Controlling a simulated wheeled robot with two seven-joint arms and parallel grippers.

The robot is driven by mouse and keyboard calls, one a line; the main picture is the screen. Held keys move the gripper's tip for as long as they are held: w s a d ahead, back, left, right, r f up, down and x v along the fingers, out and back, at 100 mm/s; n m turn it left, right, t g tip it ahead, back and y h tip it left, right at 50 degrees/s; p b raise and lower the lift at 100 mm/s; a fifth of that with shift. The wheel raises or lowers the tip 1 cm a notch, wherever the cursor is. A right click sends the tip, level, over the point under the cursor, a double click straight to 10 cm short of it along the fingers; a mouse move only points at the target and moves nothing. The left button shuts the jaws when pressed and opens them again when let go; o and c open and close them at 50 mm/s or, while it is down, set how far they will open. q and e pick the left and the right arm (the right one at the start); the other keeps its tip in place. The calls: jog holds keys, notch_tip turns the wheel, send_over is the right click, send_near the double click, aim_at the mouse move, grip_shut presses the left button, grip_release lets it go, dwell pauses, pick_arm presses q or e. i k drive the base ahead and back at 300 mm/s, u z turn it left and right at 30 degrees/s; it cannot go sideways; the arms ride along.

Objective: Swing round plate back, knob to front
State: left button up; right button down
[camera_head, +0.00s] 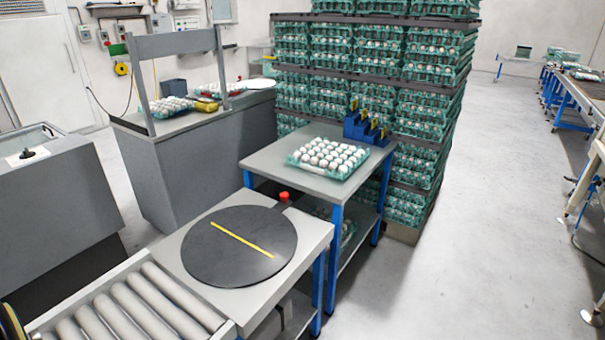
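A round dark plate (222,262) lies flat on a light grey table top in the lower middle of the head view. A yellow stripe (242,239) runs across it, slanting from upper left to lower right. A red knob (284,196) sits on a short dark tab at the plate's far right edge, towards the back table. Nothing stands on the plate. Neither of my grippers shows in the head view.
A roller conveyor (135,305) adjoins the plate's table at lower left. Behind it, a blue-legged table (270,158) carries a tray of eggs (328,158) and a blue holder with yellow cards (366,127). Tall egg stacks (425,100) stand behind. Floor at right (470,250) is clear.

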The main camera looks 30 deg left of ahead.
aim_at(237, 247)
jog(key=i, duration=2.75)
jog(key=u, duration=4)
